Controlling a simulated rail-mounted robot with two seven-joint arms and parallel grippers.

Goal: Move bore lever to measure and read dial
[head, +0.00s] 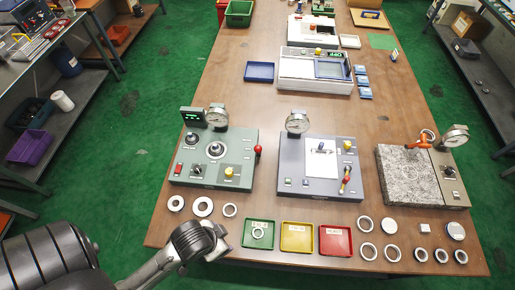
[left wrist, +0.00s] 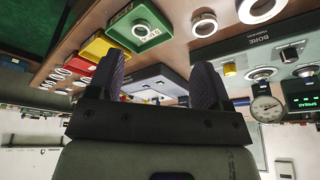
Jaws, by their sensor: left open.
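The green bore station (head: 214,160) stands at the left of the table, with a dial gauge (head: 216,115) and a small green-lit display (head: 192,117) at its back. Its lever with a red knob (head: 258,151) is at the right side. The left wrist view shows the dial (left wrist: 267,108) and the display (left wrist: 301,92) upside down; the dial reading is too small to tell. The lever cannot be made out there. My left gripper (head: 222,243) is at the table's front edge, in front of the station and apart from it. Its fingers (left wrist: 162,82) are open and empty.
Loose rings (head: 203,206) lie before the bore station. Green (head: 247,242), yellow (head: 297,252) and red (head: 336,254) trays line the front edge; the green one holds a ring. A grey-blue station (head: 290,165) stands right of the bore station, and a granite plate (head: 393,185) further right.

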